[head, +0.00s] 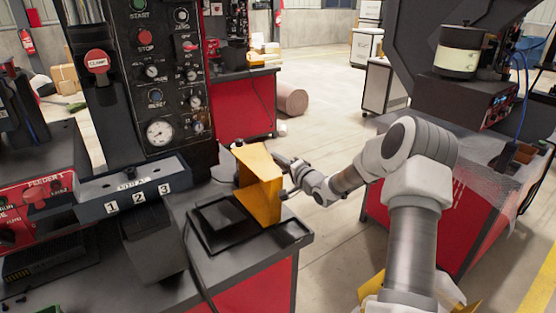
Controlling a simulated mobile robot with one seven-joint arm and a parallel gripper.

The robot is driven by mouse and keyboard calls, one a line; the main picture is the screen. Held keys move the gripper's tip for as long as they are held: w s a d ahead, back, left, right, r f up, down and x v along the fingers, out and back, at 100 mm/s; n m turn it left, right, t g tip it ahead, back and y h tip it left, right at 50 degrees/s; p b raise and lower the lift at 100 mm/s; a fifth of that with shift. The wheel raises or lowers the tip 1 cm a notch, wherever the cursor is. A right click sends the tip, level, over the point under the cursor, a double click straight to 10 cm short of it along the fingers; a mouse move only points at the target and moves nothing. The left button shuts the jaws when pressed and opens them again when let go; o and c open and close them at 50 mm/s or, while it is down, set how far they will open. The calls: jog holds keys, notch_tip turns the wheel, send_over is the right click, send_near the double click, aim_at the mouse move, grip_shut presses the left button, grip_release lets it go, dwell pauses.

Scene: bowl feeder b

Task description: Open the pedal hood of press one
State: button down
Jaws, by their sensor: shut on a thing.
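The pedal hood (259,182) is a yellow-orange bent metal cover. It stands raised at the right part of the press bench, over a black pedal base (220,223). My gripper (282,172) is at the hood's right side and is shut on it. The fingertips are small and partly hidden by the hood. The press (165,75) with its dark control panel stands behind and left of the hood.
A tray labelled 1, 2, 3 (135,198) and a dark bin (152,248) stand left of the pedal. A feeder panel (38,200) is at the far left. Another red bench (435,225) stands behind my arm. Open floor lies between the benches.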

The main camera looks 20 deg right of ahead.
jog(key=shift+a+f, duration=0.15)
jog(key=shift+f, duration=0.15)
jog(key=c, duration=1)
grip_release()
jog(key=shift+c, duration=0.2)
jog(key=shift+o, duration=0.8)
jog(key=shift+r, duration=0.15)
jog(key=p+v, duration=0.1)
jog(key=v, duration=1.6)
jog(key=shift+s+r+p, duration=0.15)
jog(key=shift+s+p, duration=0.05)
jog(key=shift+p, duration=0.15)
